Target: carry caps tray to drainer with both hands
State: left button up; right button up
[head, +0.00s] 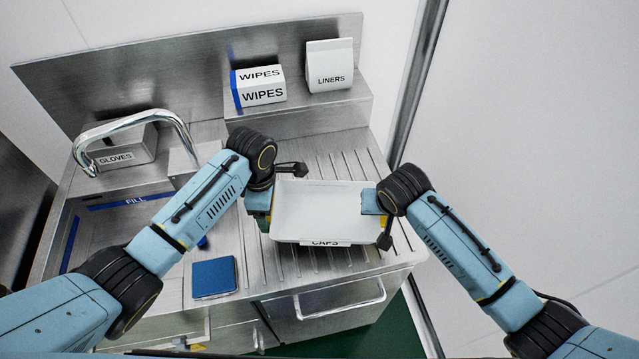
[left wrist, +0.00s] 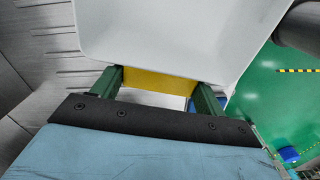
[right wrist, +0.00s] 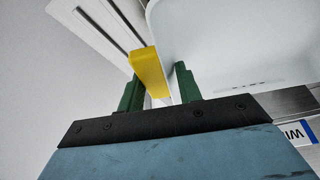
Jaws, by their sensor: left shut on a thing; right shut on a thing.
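The white caps tray (head: 325,212) with a CAPS label on its front is held level between my two grippers, over the ridged drainer (head: 365,150). I cannot tell whether it touches the ridges. My left gripper (head: 268,208) is shut on the tray's left yellow handle; in the left wrist view the fingers (left wrist: 160,88) sit at both ends of the yellow handle (left wrist: 158,84). My right gripper (head: 378,208) is shut on the right side; in the right wrist view the fingers (right wrist: 160,88) flank a yellow handle (right wrist: 148,72). The tray looks empty.
A WIPES box (head: 258,86) and a LINERS box (head: 330,66) stand on the raised shelf behind. A faucet (head: 130,122), a GLOVES box (head: 120,150) and a FILL basin (head: 130,202) are at left. A blue pad (head: 213,277) lies at the front. A wall (head: 540,130) bounds the right.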

pick_arm(q)
jog(key=shift+w+d+r, duration=0.1)
jog(key=shift+s+r, duration=0.15)
jog(key=shift+s, duration=0.35)
pick_arm(e)
jog(key=shift+s+r, duration=0.15)
jog(key=shift+s, duration=0.25)
pick_arm(q)
jog(key=shift+w+f, duration=0.15)
jog(key=shift+f, duration=0.1)
pick_arm(e)
jog(key=shift+w+f, duration=0.15)
jog(key=shift+f, duration=0.1)
pick_arm(q)
jog(key=shift+f+b, duration=2.3)
jog(key=shift+b, duration=0.2)
pick_arm(e)
jog(key=shift+f, duration=2.3)
pick_arm(q)
jog(key=o, duration=1.1)
jog(key=shift+r, duration=0.1)
pick_arm(e)
jog(key=o, duration=1.1)
jog(key=shift+r, duration=0.15)
pick_arm(q)
jog(key=shift+r, duration=0.1)
